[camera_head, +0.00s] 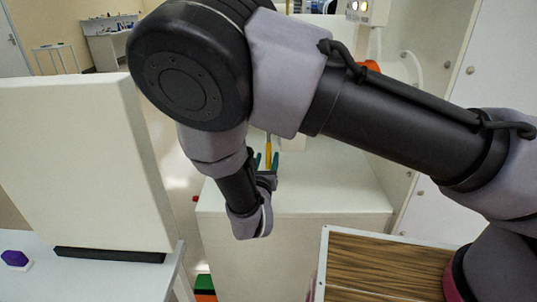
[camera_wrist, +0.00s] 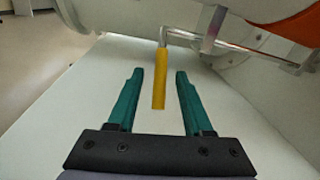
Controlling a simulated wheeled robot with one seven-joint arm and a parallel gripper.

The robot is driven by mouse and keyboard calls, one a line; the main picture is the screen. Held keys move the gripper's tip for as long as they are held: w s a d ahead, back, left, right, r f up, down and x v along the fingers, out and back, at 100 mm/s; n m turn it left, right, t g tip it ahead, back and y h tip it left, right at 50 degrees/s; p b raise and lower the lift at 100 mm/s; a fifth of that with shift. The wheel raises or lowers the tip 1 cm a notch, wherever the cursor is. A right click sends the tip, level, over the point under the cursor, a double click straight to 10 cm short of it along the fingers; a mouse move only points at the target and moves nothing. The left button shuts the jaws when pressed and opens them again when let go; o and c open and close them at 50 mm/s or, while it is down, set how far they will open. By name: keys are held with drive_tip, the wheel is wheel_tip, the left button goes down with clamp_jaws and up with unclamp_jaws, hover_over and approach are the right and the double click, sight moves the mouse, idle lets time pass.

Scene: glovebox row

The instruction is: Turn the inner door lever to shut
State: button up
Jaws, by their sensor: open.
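The lever has a yellow grip (camera_wrist: 160,80) on a bent metal rod, which runs right toward a clear bracket on a pale rounded housing in the wrist view. My gripper (camera_wrist: 158,78) is open, with one green finger on each side of the yellow grip. Gaps show between the grip and both fingers. In the head view the yellow grip (camera_head: 268,146) shows just beyond my gripper (camera_head: 265,160). The rest of the lever and the inner door are mostly hidden behind my arm there.
A pale box-like surface (camera_head: 330,190) lies below my gripper. A white panel (camera_head: 75,165) stands at left on a bench. A wood-patterned tray (camera_head: 385,265) is at lower right. An orange part (camera_wrist: 288,27) sits at the wrist view's upper right.

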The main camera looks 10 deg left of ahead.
sight(268, 156)
drive_tip(key=shift+w+a, duration=0.1)
drive_tip(key=shift+w, duration=1.4)
clamp_jaws()
idle(0.4)
